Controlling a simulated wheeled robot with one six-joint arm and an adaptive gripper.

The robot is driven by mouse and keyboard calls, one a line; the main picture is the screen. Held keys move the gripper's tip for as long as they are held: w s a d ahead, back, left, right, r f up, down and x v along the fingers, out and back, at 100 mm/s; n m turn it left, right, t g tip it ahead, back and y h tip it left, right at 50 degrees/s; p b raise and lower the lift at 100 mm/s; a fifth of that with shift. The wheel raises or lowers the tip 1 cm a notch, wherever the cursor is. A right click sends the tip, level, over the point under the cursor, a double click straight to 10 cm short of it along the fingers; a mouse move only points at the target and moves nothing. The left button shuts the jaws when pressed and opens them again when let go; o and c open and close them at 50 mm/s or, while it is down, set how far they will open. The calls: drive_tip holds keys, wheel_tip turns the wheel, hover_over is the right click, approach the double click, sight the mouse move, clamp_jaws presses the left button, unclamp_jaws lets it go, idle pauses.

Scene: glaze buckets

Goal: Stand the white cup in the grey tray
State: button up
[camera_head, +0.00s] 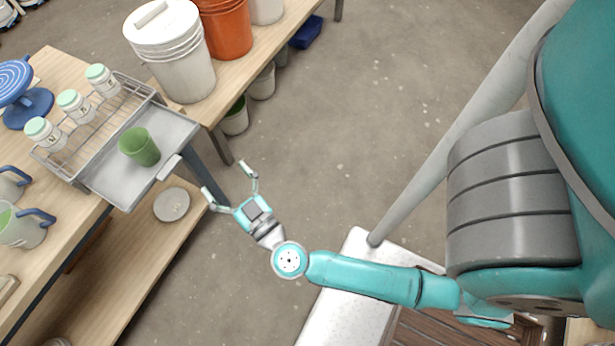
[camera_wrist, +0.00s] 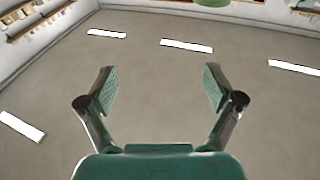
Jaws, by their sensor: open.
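The grey tray (camera_head: 108,184) sits at the edge of the wooden table, in front of a wire rack, with a green cup (camera_head: 140,149) standing in it. I see no plain white cup for certain. A pale mug with a blue handle and green inside (camera_head: 22,232) stands at the left, and a second pale mug (camera_head: 8,187), cut by the frame edge, is behind it. My gripper (camera_head: 228,180) is open and empty, over the floor just right of the tray. In the wrist view, my gripper (camera_wrist: 160,85) shows both fingers apart with nothing between them.
Several lidded jars (camera_head: 73,104) stand in the wire rack (camera_head: 125,88). A blue stand (camera_head: 28,106) is at the far left. A white bucket (camera_head: 178,65) and an orange bucket (camera_head: 226,28) stand on the back table. The floor (camera_head: 330,130) between is clear.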

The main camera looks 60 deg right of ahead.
drive_tip(key=s+a+n+g+y, duration=0.2)
drive_tip(key=s+n+g+y, duration=0.2)
drive_tip(key=s, duration=2.4)
drive_tip(key=y, duration=0.3)
drive_tip(key=shift+a+r, duration=0.2)
drive_tip(key=shift+r, duration=0.1)
